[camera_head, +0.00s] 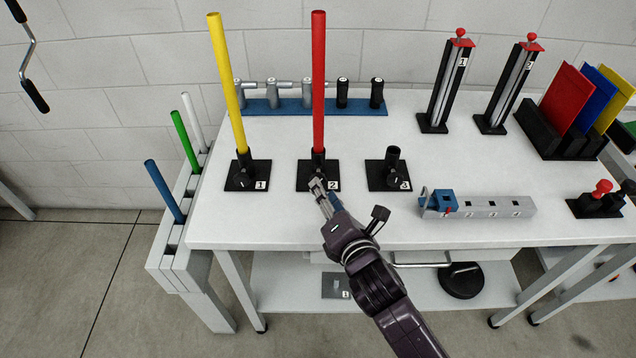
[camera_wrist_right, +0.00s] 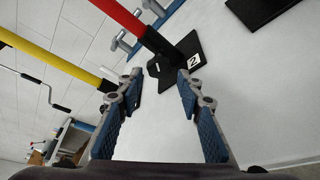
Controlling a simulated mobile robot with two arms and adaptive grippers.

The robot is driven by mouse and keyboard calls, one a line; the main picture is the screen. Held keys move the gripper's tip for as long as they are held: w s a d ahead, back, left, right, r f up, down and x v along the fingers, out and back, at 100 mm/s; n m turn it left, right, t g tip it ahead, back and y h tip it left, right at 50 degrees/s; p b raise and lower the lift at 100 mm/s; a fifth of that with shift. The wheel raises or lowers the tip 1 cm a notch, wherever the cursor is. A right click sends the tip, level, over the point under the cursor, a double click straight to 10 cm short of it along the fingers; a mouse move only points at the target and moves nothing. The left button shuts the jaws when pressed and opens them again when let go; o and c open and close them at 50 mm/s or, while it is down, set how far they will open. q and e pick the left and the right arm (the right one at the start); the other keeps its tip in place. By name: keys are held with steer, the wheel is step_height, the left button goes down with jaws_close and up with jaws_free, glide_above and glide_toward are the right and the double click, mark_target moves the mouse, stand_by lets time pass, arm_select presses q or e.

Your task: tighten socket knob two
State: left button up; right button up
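Socket two (camera_head: 333,166) is a black holder on a square base marked 2, with a red rod (camera_head: 318,80) standing upright in it. Its front knob is mostly covered by my right gripper in the head view. In the right wrist view the dark knob (camera_wrist_right: 153,69) shows beyond the fingertips, beside the base (camera_wrist_right: 187,50) and below the red rod (camera_wrist_right: 120,14). My right gripper (camera_head: 318,184) is just in front of socket two. The wrist view shows its blue-padded fingers (camera_wrist_right: 160,82) apart, with nothing held between them. My left gripper is not in view.
Socket one (camera_head: 260,177), holding a yellow rod (camera_head: 228,85), stands to the left. Empty socket three (camera_head: 392,160) stands to the right. A grey numbered block (camera_head: 500,207) lies near the front edge. A tool rack (camera_head: 300,107) is behind; the white tabletop (camera_head: 290,220) is clear in front.

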steer(key=x, duration=0.5)
steer(key=shift+w+a, duration=0.15)
steer(key=shift+w, duration=0.25)
steer(key=shift+c, duration=0.6)
steer(key=shift+f, duration=0.1)
steer(key=c, duration=0.8)
